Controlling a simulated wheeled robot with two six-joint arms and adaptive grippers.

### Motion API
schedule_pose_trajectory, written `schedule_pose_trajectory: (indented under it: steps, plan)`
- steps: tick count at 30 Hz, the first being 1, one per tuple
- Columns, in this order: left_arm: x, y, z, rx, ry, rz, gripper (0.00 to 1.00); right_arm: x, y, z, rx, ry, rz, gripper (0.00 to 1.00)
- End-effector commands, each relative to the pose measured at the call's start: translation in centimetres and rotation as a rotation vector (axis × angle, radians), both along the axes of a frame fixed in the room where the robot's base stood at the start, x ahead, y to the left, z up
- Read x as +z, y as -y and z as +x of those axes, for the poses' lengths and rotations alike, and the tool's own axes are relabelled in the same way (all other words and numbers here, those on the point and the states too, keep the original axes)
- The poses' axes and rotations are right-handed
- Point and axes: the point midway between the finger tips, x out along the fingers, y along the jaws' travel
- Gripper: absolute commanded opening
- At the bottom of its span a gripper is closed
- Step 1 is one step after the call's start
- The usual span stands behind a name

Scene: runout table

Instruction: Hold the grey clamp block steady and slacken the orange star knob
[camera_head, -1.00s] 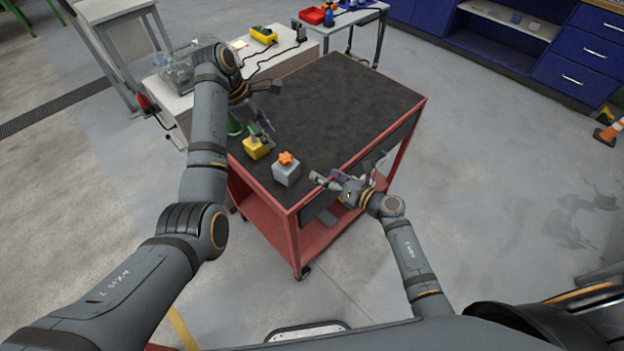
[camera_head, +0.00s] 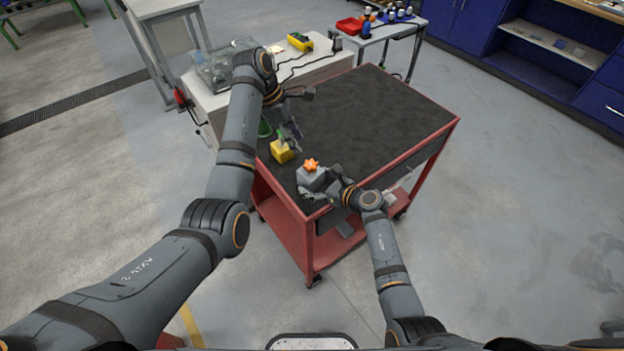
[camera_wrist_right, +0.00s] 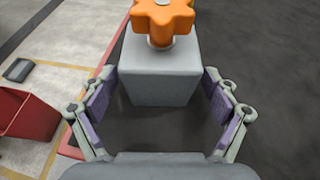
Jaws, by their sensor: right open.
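The grey clamp block (camera_head: 311,181) stands near the front left corner of the dark table top. The orange star knob (camera_head: 311,164) sits on top of it. In the right wrist view the knob (camera_wrist_right: 161,17) and the block (camera_wrist_right: 162,72) are straight ahead. My right gripper (camera_wrist_right: 162,78) is open, with one finger on each side of the block's near part and small gaps showing. In the head view my right gripper (camera_head: 325,185) is at the block. My left gripper (camera_head: 302,113) looks open and empty, above the table behind the block.
A yellow block (camera_head: 282,152) with a green part on top stands behind the grey block, close below my left gripper. A green round item (camera_head: 264,129) is partly hidden by my left arm. The red cart's table top (camera_head: 375,115) is clear at centre and right.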

Motion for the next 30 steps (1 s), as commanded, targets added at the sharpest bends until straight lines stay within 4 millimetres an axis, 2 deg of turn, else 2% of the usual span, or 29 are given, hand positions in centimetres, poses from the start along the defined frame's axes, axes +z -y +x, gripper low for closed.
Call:
schedule_pose_trajectory:
  steps: [6,15,30]
  plan:
    - [0.0,0.0,0.0,0.0,0.0,0.0,0.38,-0.8,-1.4,1.4,0.0,0.0,0.001,0.88]
    - [0.0,0.0,0.0,0.0,0.0,0.0,0.38,-0.9,-1.5,1.5,0.0,-0.001,0.001,0.86]
    - [0.0,0.0,0.0,0.0,0.0,0.0,0.38,-0.9,-1.5,1.5,0.0,-0.001,0.001,0.18]
